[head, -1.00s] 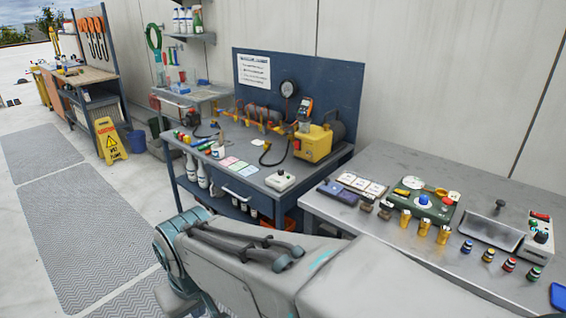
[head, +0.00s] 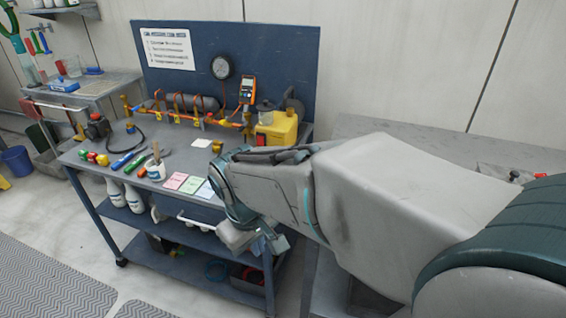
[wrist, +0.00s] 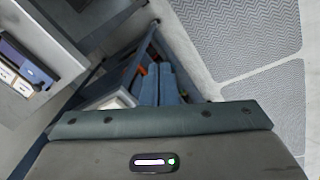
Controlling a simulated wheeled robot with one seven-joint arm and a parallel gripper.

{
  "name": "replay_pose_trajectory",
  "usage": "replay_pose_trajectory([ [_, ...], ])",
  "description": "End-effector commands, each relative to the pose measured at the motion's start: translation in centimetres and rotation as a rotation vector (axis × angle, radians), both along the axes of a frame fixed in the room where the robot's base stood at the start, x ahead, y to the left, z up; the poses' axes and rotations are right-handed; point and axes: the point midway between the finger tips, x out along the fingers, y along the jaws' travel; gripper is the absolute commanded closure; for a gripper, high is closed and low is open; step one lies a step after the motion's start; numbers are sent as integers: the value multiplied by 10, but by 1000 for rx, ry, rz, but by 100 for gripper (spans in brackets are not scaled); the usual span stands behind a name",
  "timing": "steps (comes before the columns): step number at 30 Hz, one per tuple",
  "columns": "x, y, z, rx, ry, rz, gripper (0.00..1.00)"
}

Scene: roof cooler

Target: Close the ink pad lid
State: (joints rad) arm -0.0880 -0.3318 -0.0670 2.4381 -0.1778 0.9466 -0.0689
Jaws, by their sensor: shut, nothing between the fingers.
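My gripper (wrist: 159,70) is in the wrist view, its two blue-grey fingers together and nothing held. It points down past the edge of a bench. In the head view my arm crosses the right side and hides much of the grey bench there. A flat dark piece with a violet edge (wrist: 28,62) and pale panels beside it shows at the left edge of the wrist view, apart from the fingers. I cannot tell for sure whether it is the ink pad or how its lid stands. No ink pad is clearly visible in the head view.
A blue-grey workbench (head: 180,165) carries a yellow pump (head: 278,130), pipes, colored cards and a cup of tools. The grey bench (head: 430,145) lies behind my arm. Grey mats (head: 45,285) cover the open floor at left.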

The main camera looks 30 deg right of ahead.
Motion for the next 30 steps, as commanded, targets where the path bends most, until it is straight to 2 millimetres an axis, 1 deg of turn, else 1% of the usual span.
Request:
replay_pose_trajectory([
  [1,7,-9,-10,-51,64,55,100],
  [6,30,-48,-32,-244,272,252,100],
  [11,57,-79,-49,-435,477,448,100],
  [15,86,-101,-59,-615,665,619,100],
  [19,115,-115,-64,-782,837,762,100],
  [24,148,-122,-65,-956,1010,892,100],
  [27,160,-123,-64,-1020,1072,934,100],
  [30,167,-125,-64,-1052,1103,953,100],
])
